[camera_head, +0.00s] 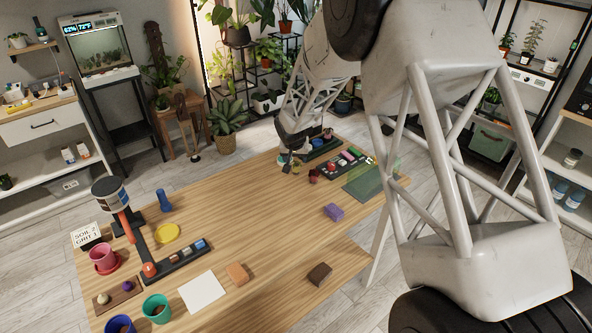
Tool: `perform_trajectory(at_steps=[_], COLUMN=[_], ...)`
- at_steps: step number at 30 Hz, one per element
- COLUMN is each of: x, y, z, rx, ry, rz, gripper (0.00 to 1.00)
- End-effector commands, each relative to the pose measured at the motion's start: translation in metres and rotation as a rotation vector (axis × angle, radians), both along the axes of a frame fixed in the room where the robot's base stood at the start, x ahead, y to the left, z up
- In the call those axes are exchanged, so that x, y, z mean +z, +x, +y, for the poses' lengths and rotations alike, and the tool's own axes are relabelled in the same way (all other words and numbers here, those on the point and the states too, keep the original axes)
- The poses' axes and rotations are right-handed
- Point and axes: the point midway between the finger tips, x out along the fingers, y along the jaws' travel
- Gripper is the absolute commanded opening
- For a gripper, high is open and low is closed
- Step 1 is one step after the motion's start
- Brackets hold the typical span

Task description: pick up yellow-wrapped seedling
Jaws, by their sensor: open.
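My gripper (288,160) is small and far off, over the far end of the wooden table (260,210). It points down and is open. A small yellowish patch (296,169) shows right by the fingertips. It may be the yellow-wrapped seedling, but it is too small to be sure. I cannot tell whether the fingers touch it or stand around it. A dark tray (322,150) with small plants stands just behind and to the right of my gripper, partly hidden by the arm.
Dark red items (314,175) stand right of my gripper, near a dark tray of coloured pieces (346,162) and a green mat (368,181). A purple block (334,212) lies nearer. Pots, a yellow disc (167,233) and a white sheet (202,293) occupy the near left. The table's middle is clear.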

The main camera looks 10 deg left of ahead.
Motion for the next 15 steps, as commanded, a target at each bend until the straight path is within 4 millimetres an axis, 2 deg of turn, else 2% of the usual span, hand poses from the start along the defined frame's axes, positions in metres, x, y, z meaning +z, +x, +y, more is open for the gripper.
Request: perform_trajectory(at_steps=[5, 15], x=[-0.0108, -0.0118], y=[0.0043, 0.0047], z=[-0.0001, 0.0000], rx=[0.000, 0.000], ry=[0.000, 0.000], rz=[0.000, 0.000], gripper=[0.61, 0.61])
